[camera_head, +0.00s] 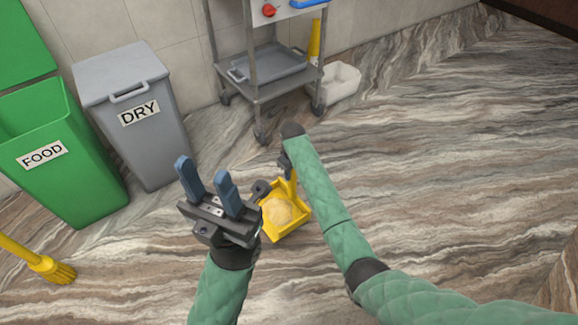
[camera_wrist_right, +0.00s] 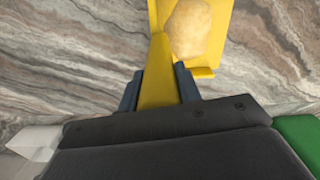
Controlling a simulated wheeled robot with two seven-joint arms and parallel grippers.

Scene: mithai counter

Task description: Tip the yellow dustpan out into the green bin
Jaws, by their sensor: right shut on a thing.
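The yellow dustpan (camera_head: 285,221) is at the middle of the head view, over the marble floor, with a pale yellow heap in it. In the right wrist view the dustpan (camera_wrist_right: 226,40) and its heap (camera_wrist_right: 189,29) show at the top. My right gripper (camera_wrist_right: 158,85) is shut on its yellow handle (camera_wrist_right: 157,68); in the head view my forearm partly hides it. My left gripper (camera_head: 206,182) is open and empty, left of the dustpan. The green bin (camera_head: 61,165), labelled FOOD, stands at the left with its lid up. I cannot tell whether the dustpan touches the floor.
A grey bin (camera_head: 150,150) labelled DRY, lid shut, stands right of the green bin. A metal trolley (camera_head: 281,88) and a white tub (camera_head: 341,84) are at the back. A yellow broom (camera_head: 45,267) is at the lower left. The floor to the right is clear.

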